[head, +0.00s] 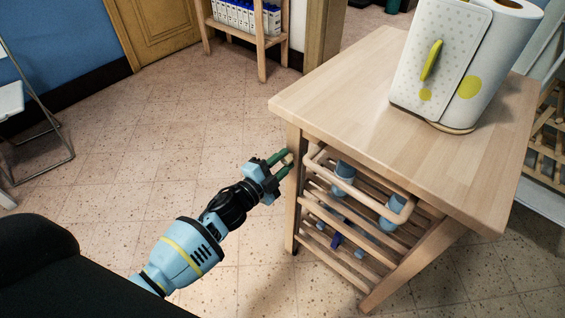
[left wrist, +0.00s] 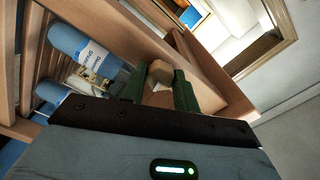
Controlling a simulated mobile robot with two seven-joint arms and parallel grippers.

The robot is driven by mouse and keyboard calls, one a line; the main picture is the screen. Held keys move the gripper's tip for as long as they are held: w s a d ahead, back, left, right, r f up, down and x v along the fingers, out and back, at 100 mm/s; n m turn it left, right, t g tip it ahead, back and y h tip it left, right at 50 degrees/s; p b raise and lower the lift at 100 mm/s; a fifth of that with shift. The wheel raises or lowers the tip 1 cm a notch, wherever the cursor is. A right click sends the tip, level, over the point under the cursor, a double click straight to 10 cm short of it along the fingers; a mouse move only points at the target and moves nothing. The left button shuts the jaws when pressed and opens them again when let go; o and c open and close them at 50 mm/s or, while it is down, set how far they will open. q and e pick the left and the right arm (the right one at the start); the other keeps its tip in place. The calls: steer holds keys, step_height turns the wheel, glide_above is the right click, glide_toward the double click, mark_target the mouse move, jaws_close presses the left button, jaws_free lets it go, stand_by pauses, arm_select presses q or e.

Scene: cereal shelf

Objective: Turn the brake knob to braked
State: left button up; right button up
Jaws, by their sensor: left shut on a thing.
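The brake knob (left wrist: 159,71) is a small, light wooden knob on the side of the wooden cart's leg. It shows between the two green fingers of my left gripper (left wrist: 160,88) in the left wrist view. In the head view my left gripper (head: 283,164) reaches the cart's left front leg from the left and is shut on the knob. The fingers and leg partly hide the knob, and I cannot tell its setting. My right gripper is not in view.
The wooden cart (head: 340,105) carries a white paper towel holder (head: 440,70). A wooden towel rail (head: 316,165) sticks out at its front, and slatted shelves below hold blue containers (head: 344,178). A shelf of boxes (head: 262,42) stands behind.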

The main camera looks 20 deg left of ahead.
arm_select(q)
steer(key=shift+m, duration=1.3)
steer(key=o, duration=1)
steer(key=shift+s, duration=0.1)
steer(key=shift+v, duration=3.85)
